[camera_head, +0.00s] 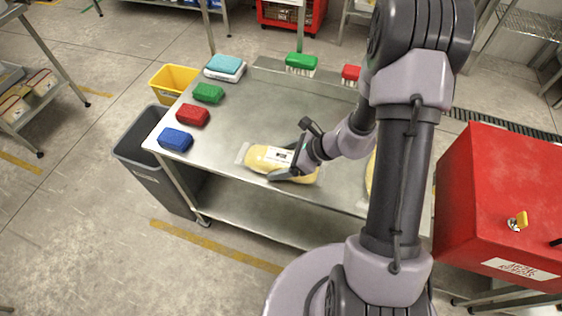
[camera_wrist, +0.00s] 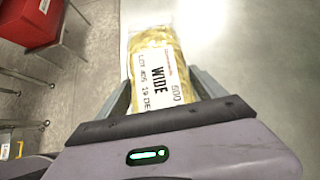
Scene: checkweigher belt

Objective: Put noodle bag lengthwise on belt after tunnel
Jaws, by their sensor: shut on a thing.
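The noodle bag (camera_head: 258,158) is yellow with a white label and lies at the front edge area of a steel table (camera_head: 240,110). My gripper (camera_head: 287,162) is shut on it, with one finger on each side. In the wrist view, the noodle bag (camera_wrist: 155,60) sits between the two fingers of my gripper (camera_wrist: 158,95), its label reading "WIDE". I cannot tell whether the bag rests on the table or is just above it. Another yellow bag (camera_head: 370,174) shows partly behind my arm. No belt or tunnel is visible.
Blue (camera_head: 175,139), red (camera_head: 193,115) and green (camera_head: 208,93) brushes or blocks line the table's left side. A grey bin (camera_head: 150,165) and yellow bin (camera_head: 174,80) stand left. A red cabinet (camera_head: 500,190) stands right. The table's middle is clear.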

